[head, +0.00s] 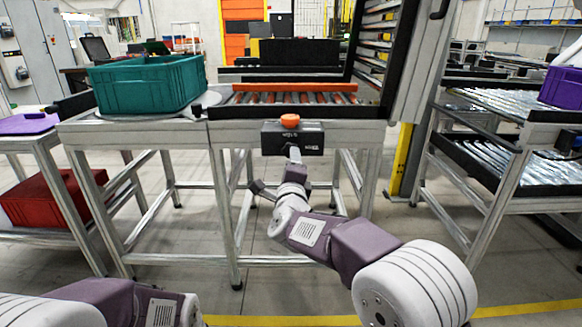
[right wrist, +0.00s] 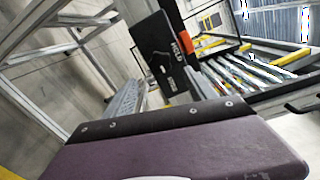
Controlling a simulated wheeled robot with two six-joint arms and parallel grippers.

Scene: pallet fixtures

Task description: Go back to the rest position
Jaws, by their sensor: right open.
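My right arm reaches up from the lower right in the head view. My right gripper (head: 279,171) is open and empty just below a black button box (head: 306,139) with an orange button (head: 290,121) on top. Whether a finger touches the box cannot be told. In the right wrist view the black box (right wrist: 164,52) and the orange button (right wrist: 188,40) stand beyond my purple wrist housing. My left arm shows only as links along the bottom left of the head view; its gripper is out of view.
The box is on the front of a metal workbench (head: 160,131) with a roller conveyor (head: 296,98). A teal crate (head: 150,85) stands on its left. A red crate (head: 50,198) sits low at left. A roller rack (head: 500,165) stands at right. Open floor lies in front.

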